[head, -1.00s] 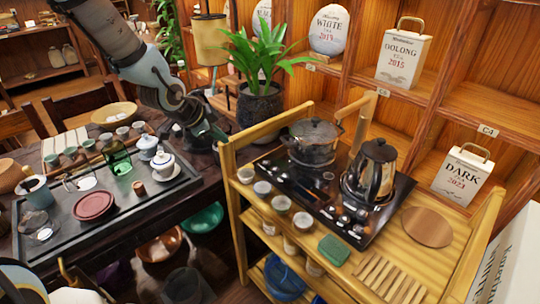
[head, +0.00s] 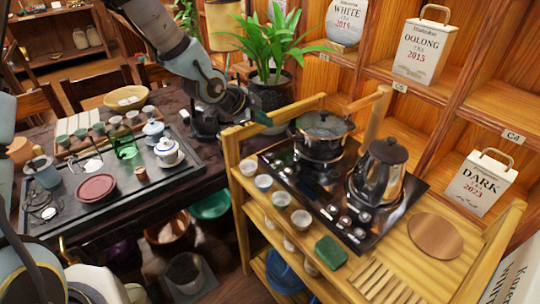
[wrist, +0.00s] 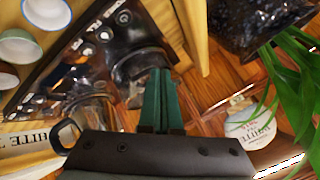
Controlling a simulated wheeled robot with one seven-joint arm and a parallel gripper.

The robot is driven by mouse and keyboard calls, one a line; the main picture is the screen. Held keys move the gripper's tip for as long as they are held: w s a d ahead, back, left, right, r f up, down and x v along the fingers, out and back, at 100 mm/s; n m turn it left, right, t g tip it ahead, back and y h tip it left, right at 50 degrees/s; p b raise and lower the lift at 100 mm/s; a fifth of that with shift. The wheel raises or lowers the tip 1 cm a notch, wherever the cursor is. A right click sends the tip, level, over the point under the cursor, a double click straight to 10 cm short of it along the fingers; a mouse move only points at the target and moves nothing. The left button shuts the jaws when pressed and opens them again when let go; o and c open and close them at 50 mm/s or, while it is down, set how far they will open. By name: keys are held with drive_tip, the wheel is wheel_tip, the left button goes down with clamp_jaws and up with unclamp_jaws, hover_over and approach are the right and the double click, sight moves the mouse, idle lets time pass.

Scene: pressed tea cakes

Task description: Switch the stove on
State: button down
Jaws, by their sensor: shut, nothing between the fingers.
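The stove (head: 308,186) is a black two-burner hob with a glossy top on a wooden cart. A glass pot with a dark lid (head: 323,135) stands on its back burner and a steel kettle (head: 378,172) on its right burner. Several round knobs (head: 346,221) line its front edge. My gripper (head: 265,118) is at the cart's left rear corner, left of the glass pot and apart from the knobs. In the wrist view my gripper (wrist: 161,72) shows green fingers closed together and empty, with the stove (wrist: 130,30) beyond them at upper left.
Small cups (head: 281,199) stand along the cart's left side, beside a green block (head: 331,252). The cart's wooden rail (head: 228,150) rises near my gripper. A potted plant (head: 270,92) stands behind. The shelf holds tea tins, including Dark (head: 480,183).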

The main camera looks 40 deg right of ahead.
sight(266, 156)
drive_tip(key=shift+f+b, duration=3.15)
drive_tip(key=shift+f, duration=1.1)
drive_tip(key=shift+f, duration=0.15)
drive_tip(key=shift+f+b, duration=0.25)
drive_tip(key=shift+b, duration=0.15)
drive_tip(key=shift+f+b, duration=0.3)
drive_tip(key=shift+r, duration=0.1)
drive_tip(key=shift+r+p, duration=0.5)
drive_tip(key=shift+r, duration=0.15)
wheel_tip(266, 156, up, 5)
drive_tip(key=p, duration=0.4)
